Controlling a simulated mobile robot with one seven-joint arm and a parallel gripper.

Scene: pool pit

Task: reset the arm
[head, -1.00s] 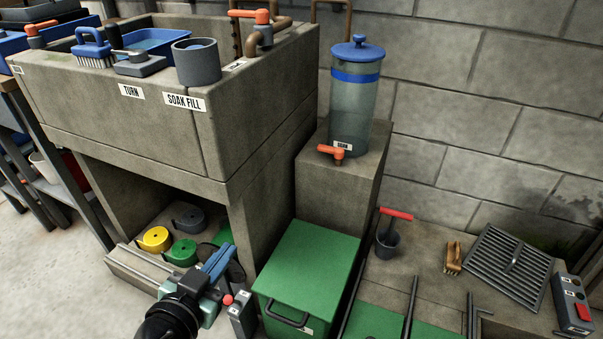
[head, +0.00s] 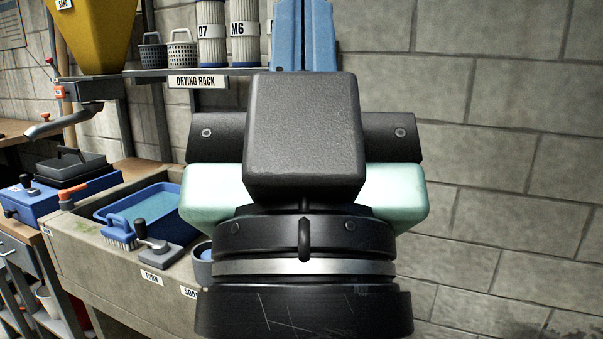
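My gripper (head: 303,35) is raised close in front of the head camera and fills the middle of the view. Its black wrist, pale green sides and dark block face me, and its blue fingers point up past the top edge. The two fingers appear close together, but their tips are cut off by the frame, so I cannot tell whether they meet. Nothing is visible held in the gripper. The wrist hides part of the stone sink and the wall behind.
The stone sink (head: 100,271) at lower left holds a blue tray (head: 150,208), a blue brush (head: 119,232) and a grey crank (head: 160,250). A drying rack (head: 198,72) with baskets and filters hangs behind. A yellow hopper (head: 95,35) is upper left. The block wall at right is bare.

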